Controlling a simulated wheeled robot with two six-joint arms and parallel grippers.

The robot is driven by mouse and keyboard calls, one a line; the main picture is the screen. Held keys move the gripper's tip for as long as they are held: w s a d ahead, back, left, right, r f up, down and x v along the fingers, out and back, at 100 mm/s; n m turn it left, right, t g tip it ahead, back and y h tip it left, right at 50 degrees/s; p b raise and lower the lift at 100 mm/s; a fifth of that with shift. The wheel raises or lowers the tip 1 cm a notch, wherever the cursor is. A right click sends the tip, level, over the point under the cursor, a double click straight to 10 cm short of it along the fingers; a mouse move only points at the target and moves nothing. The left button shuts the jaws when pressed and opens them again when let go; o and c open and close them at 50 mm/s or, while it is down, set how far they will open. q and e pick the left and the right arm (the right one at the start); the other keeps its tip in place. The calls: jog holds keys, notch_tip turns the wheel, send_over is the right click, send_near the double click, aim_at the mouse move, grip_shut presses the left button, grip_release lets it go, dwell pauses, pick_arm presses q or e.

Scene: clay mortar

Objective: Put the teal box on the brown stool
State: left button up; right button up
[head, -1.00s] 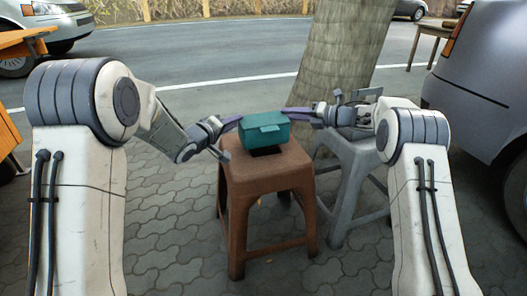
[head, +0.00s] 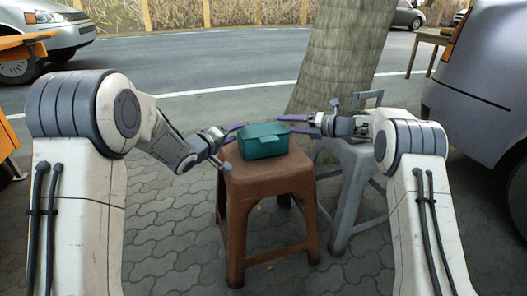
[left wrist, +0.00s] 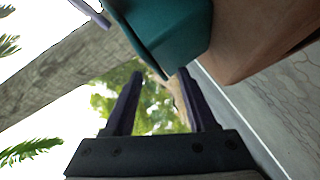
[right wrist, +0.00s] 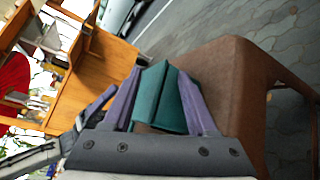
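The teal box (head: 263,143) has a lid with a front flap and sits upright on the seat of the brown stool (head: 265,180). The box also shows in the left wrist view (left wrist: 170,30) and in the right wrist view (right wrist: 160,97). My left gripper (head: 232,146) is open at the box's left side. In the left wrist view its fingers are spread and empty, with the box beyond and above them. My right gripper (head: 296,124) is open at the box's right side. In the right wrist view its spread fingers stand on either side of the box's near end.
A grey chair (head: 350,175) stands right of the brown stool, under my right forearm. A tree trunk (head: 335,55) rises behind. A dark grey vehicle (head: 490,90) is at the right. An orange table (head: 20,45) is at the left. The paving in front is clear.

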jog(key=shift+a+f, duration=0.1)
jog(key=shift+a, duration=0.05)
pick_arm(q)
jog(key=v, duration=0.7)
jog(key=shift+s+r, duration=0.2)
jog(key=shift+s, duration=0.1)
pick_arm(e)
jog(key=v, duration=1.2)
pick_arm(q)
jog(key=shift+a, duration=0.15)
